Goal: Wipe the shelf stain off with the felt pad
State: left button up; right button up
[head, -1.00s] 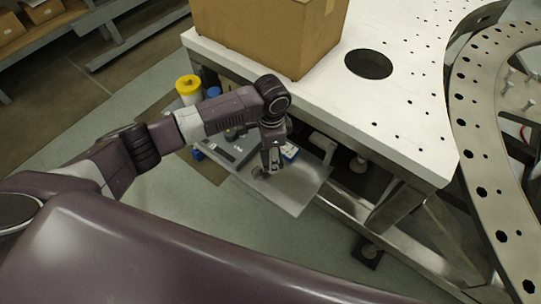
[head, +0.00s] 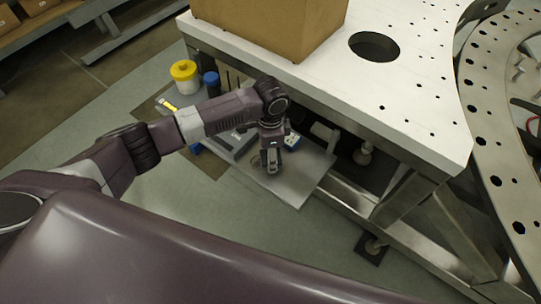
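The metal shelf (head: 302,180) juts out low beside the white table. My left gripper (head: 271,168) points down over its middle, with the fingertips at or just above the surface. A small, faint darker mark (head: 257,161) shows on the shelf just left of the fingers; it looks like the stain, partly hidden by my gripper. I cannot make out the felt pad; anything between or under the fingers is too small and hidden to tell. Whether the fingers are open or shut is unclear. My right gripper is out of view.
The white table (head: 430,110) with a round hole carries a cardboard box (head: 270,25) and overhangs the shelf's back. A yellow-lidded tub (head: 185,77) and a blue-capped container (head: 211,82) stand left. A table leg and foot (head: 371,247) are at right. Floor in front is clear.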

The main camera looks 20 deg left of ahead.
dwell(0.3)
pick_arm(q)
jog(key=shift+f+b, duration=0.35)
jog(key=shift+f, duration=0.65)
jog(key=shift+a, duration=0.1)
dwell(0.4)
